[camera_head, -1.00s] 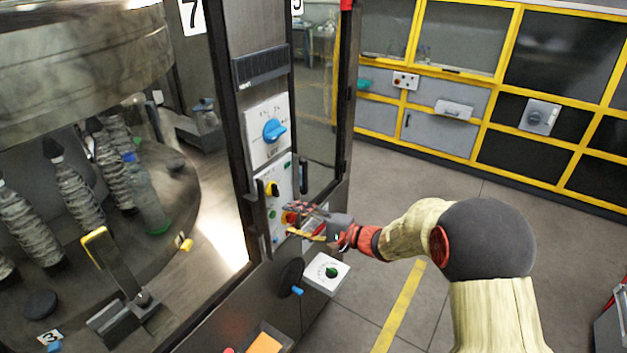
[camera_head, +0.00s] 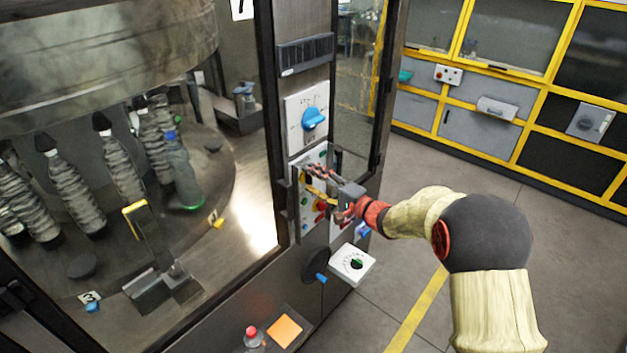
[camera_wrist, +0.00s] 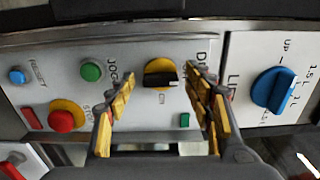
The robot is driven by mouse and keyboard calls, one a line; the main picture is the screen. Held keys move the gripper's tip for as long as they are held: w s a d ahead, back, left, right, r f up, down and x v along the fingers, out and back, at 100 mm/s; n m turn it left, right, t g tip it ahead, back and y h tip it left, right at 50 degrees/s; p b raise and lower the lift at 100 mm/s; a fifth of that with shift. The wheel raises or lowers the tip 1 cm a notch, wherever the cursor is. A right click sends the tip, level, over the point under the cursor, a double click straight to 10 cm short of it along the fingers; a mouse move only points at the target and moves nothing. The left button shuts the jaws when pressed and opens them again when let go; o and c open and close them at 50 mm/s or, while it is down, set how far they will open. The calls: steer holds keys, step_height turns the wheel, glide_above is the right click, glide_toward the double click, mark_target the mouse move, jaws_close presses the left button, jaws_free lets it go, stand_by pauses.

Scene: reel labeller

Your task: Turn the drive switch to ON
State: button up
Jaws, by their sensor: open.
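The drive switch (camera_wrist: 159,74) is a yellow and black rotary knob on the light control panel (camera_wrist: 55,70) in the wrist view. Its black grip lies about sideways in the picture, and the small label by it is hard to read. My gripper (camera_wrist: 160,82) is open, with one yellow finger on each side of the switch and visible gaps between. I cannot tell how far the fingertips are from the panel. In the head view my gripper (camera_head: 310,182) is in front of the panel and hides the switch.
Near the switch are a green button (camera_wrist: 91,71), a red stop button (camera_wrist: 62,118), a blue button (camera_wrist: 17,76) and a small green lamp (camera_wrist: 184,120). A blue rotary knob (camera_wrist: 273,90) is on the plate to the right. A white dial box (camera_head: 352,264) juts out below the panel.

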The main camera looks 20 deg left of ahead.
steer(key=shift+c, duration=1.4)
steer(key=c, duration=0.8)
steer(key=shift+c, duration=0.3)
